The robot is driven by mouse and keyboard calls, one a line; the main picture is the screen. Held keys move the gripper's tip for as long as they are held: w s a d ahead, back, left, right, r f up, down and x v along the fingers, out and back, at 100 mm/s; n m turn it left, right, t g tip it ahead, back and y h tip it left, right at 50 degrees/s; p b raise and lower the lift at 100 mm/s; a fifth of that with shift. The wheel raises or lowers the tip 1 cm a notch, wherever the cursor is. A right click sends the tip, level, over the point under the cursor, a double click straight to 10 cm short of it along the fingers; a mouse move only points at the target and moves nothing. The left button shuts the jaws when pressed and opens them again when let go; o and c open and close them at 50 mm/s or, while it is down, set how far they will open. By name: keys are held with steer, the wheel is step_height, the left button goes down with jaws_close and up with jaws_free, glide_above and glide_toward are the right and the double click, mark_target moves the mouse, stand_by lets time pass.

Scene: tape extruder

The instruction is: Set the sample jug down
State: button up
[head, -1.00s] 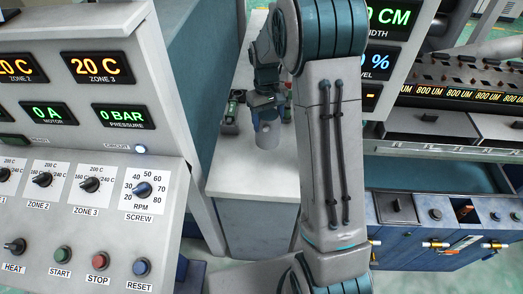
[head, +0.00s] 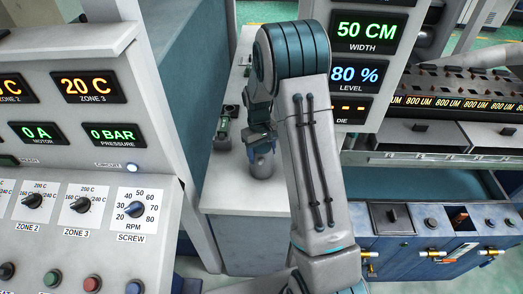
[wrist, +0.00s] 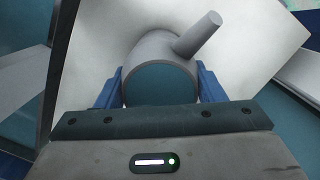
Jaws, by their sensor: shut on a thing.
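The sample jug (head: 262,166) is a small grey cylinder at the white bench (head: 238,190), between the control panels in the head view. In the wrist view the jug (wrist: 160,78) shows a dark teal round face, grey sides and a handle sticking out to the upper right. My gripper (head: 261,141) has its blue fingers on both sides of the jug and is shut on it. In the wrist view the gripper (wrist: 160,92) holds it from either side. Whether the jug's base touches the bench cannot be told.
A small green and dark device (head: 222,133) stands on the bench just left of the jug. The left control panel (head: 85,140) and the blue cabinet (head: 440,225) on the right flank the bench. The bench front is bare.

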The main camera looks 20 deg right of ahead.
steer(key=o, duration=1.5)
steer(key=shift+f, duration=0.1)
steer(key=shift+o, duration=0.2)
